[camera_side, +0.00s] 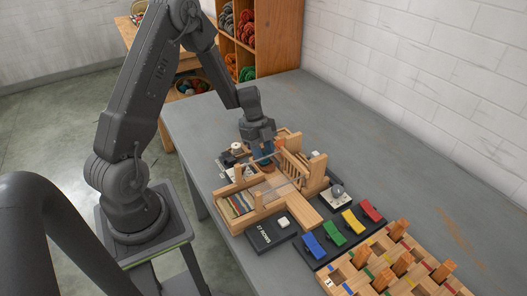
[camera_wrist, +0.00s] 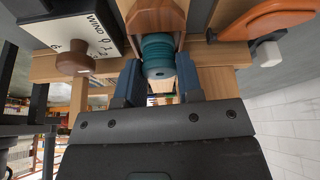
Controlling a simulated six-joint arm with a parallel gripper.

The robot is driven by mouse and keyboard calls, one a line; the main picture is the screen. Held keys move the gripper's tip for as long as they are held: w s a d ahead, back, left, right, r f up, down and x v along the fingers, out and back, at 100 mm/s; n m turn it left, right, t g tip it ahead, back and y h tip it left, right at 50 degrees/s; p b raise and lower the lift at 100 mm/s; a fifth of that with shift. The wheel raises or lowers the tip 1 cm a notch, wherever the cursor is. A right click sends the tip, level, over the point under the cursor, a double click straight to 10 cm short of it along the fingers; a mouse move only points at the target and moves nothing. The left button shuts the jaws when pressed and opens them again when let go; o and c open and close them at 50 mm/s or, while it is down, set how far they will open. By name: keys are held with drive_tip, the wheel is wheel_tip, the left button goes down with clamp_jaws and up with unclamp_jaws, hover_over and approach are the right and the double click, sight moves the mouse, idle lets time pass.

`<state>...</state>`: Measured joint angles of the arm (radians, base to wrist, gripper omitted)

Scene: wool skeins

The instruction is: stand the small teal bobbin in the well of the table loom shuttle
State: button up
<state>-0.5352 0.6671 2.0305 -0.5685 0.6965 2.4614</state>
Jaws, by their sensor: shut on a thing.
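The small teal bobbin (camera_wrist: 158,50) shows at the upper middle of the wrist view. My gripper (camera_wrist: 159,77) has its two blue fingers on either side of it and is shut on it. A brown wooden piece, apparently the shuttle (camera_wrist: 157,14), lies right at the bobbin's far side; I cannot tell whether the bobbin is inside its well. In the side view my gripper (camera_side: 262,152) points down at the back of the wooden table loom (camera_side: 268,205). The bobbin is not clear there.
A white box (camera_wrist: 92,36) with a brown knob (camera_wrist: 74,63) stands left of the bobbin; an orange piece (camera_wrist: 262,24) is to the right. In front are a row counter (camera_side: 270,235), coloured blocks (camera_side: 331,232) and a pegged wooden board (camera_side: 400,268). The table's far right is clear.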

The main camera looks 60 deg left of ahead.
drive_tip(key=shift+f, duration=0.15)
idle(0.5)
drive_tip(key=o, duration=1)
drive_tip(key=shift+c, duration=0.2)
drive_tip(key=shift+o, duration=0.4)
drive_tip(key=o, duration=0.3)
drive_tip(key=shift+o, duration=0.2)
drive_tip(key=shift+r, duration=3.75)
